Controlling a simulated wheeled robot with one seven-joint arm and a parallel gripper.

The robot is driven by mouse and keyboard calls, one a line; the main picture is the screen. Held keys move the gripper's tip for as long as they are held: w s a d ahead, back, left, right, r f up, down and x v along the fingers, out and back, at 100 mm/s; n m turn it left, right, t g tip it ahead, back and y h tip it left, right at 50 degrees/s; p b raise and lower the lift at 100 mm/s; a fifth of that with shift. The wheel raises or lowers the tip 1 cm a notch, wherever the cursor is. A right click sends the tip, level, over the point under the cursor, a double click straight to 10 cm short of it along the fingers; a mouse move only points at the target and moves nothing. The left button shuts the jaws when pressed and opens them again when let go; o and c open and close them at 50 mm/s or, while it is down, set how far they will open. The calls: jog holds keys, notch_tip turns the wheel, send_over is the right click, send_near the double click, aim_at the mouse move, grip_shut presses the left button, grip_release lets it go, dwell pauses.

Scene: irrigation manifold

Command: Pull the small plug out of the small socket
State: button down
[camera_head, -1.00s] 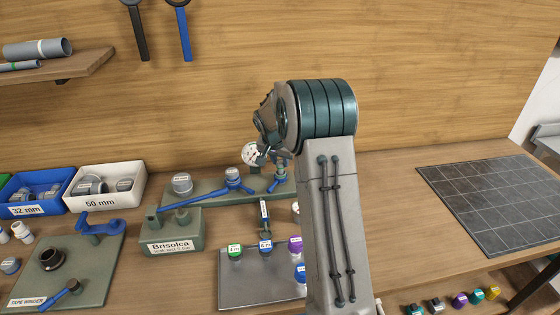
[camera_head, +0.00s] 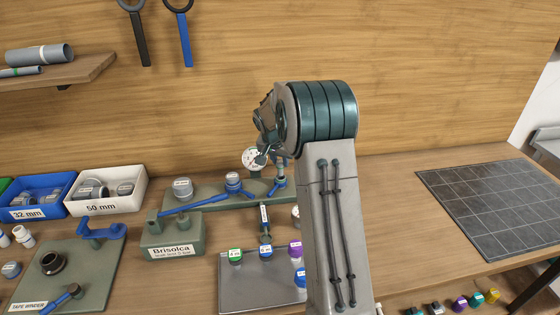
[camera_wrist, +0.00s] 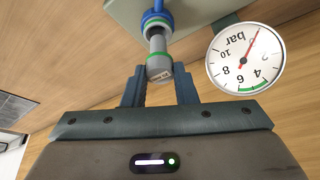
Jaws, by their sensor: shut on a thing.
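The small plug (camera_wrist: 158,62) is a grey cylinder with a green band and a small label. It lies between the two fingers of my gripper (camera_wrist: 160,82) in the wrist view, and the gripper is shut on it. The plug's far end meets the blue collar of the small socket (camera_wrist: 155,22); how deep it sits inside cannot be told. The socket is at the right end of the green manifold (camera_head: 215,199) in the head view.
A round pressure gauge (camera_wrist: 246,58) stands close to the right of my gripper in the wrist view. A long blue lever (camera_head: 194,204) and a grey cap (camera_head: 183,188) are on the manifold's left. A grey plate (camera_head: 250,280) with coloured caps lies in front.

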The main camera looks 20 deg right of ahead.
aim_at(280, 162)
jog(key=shift+r, duration=0.45)
jog(key=shift+r+p, duration=0.45)
jog(key=shift+r, duration=0.15)
dwell(0.4)
jog(key=shift+r+p, duration=0.95)
jog(key=shift+r, duration=1.05)
